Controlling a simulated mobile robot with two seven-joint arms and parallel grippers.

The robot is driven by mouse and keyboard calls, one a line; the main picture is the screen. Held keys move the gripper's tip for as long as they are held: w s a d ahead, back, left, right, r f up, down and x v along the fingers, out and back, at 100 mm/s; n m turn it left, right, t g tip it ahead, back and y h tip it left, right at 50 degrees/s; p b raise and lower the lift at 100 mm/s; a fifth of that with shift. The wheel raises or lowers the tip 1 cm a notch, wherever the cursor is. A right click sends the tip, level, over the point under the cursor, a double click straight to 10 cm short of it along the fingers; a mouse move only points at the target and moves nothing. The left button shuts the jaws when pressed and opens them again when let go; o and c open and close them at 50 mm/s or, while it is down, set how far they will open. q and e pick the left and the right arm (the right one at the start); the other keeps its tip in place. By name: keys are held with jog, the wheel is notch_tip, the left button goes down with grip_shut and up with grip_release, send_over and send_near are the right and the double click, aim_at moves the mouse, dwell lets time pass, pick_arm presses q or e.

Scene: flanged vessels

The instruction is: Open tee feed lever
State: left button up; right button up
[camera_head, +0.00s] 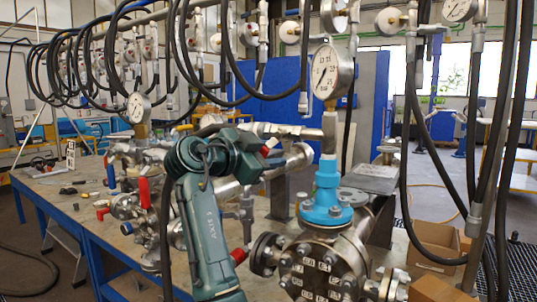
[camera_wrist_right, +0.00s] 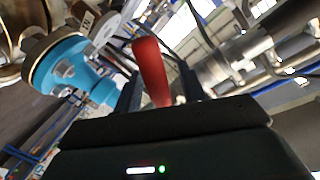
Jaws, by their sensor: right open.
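A red lever handle (camera_wrist_right: 150,70) stands between the two dark fingers of my right gripper (camera_wrist_right: 160,88) in the right wrist view. The fingers are open, one on each side of it, and I cannot tell whether either touches it. In the head view, my right gripper (camera_head: 270,160) is at the end of the green arm, left of the gauge stem, with a small red part (camera_head: 265,151) showing beside it. The arm hides much of the piping around it. My left gripper is not in view.
A blue flanged fitting (camera_head: 327,195) carries a pressure gauge (camera_head: 331,72) right of the arm. A bolted round flange (camera_head: 322,272) is below it. Black hoses (camera_head: 408,150) hang in front. Other red handles (camera_head: 145,192) are on the bench piping at left. Cardboard boxes (camera_head: 436,243) stand at right.

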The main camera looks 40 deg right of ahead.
jog(key=b+v, duration=0.1)
jog(key=v, duration=1.2)
jog(key=shift+r, duration=0.1)
